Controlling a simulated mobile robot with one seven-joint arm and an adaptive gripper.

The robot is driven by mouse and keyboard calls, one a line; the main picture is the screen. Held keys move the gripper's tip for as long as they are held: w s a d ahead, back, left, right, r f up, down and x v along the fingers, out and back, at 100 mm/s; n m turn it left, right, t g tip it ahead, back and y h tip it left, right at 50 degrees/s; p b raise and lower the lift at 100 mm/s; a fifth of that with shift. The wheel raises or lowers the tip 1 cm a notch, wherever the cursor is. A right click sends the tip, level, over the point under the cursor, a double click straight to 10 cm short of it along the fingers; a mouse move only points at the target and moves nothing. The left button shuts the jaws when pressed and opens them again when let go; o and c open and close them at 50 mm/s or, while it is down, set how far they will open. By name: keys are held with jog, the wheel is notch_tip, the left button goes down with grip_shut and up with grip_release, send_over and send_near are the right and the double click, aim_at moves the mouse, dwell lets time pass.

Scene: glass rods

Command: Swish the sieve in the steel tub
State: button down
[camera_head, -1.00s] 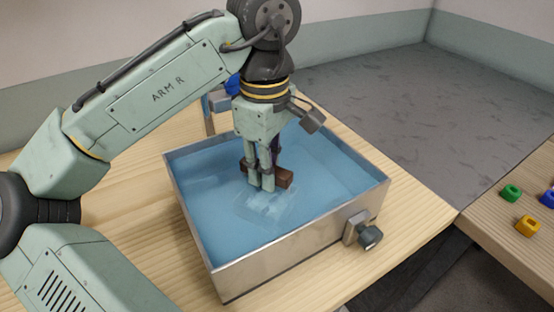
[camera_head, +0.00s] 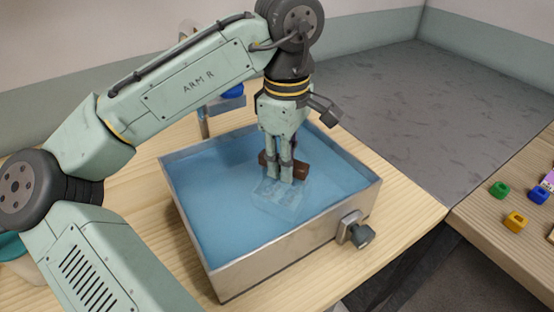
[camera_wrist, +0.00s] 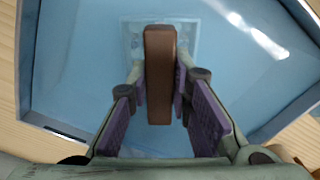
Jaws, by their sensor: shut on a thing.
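The steel tub (camera_head: 285,251) stands on the wooden table and holds blue water. My gripper (camera_head: 280,177) is over the right-back half of the tub, pointing down, shut on the brown handle (camera_head: 300,172) of the sieve. The sieve's pale, see-through basket (camera_head: 280,198) shows blurred under the water below the handle. In the wrist view the handle (camera_wrist: 160,95) lies between the purple finger pads, with the basket (camera_wrist: 132,40) beyond it. The sieve is clear of the tub walls.
A tap-like fitting (camera_head: 356,232) sticks out of the tub's front right wall. A stand with a blue item (camera_head: 232,90) is behind the tub. Green (camera_head: 499,190), orange (camera_head: 515,222) and blue pieces lie on the right table, past a gap.

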jog(key=shift+s+a+p, duration=0.2)
jog(key=shift+s+a, duration=0.5)
jog(key=shift+a, duration=0.35)
jog(key=shift+s+a+p, duration=0.15)
jog(key=shift+s+a, duration=0.55)
jog(key=shift+a, duration=0.35)
jog(key=shift+w+d+p, duration=0.45)
jog(key=shift+w+d, duration=0.25)
jog(key=shift+d, duration=0.35)
jog(key=shift+w+d+p, duration=0.4)
jog(key=shift+w+d, duration=0.3)
jog(key=shift+d, duration=0.35)
notch_tip(320, 180, up, 3)
jog(key=p, duration=0.3)
notch_tip(320, 180, up, 8)
jog(key=shift+r, duration=2.5)
jog(key=shift+a+f, duration=0.1)
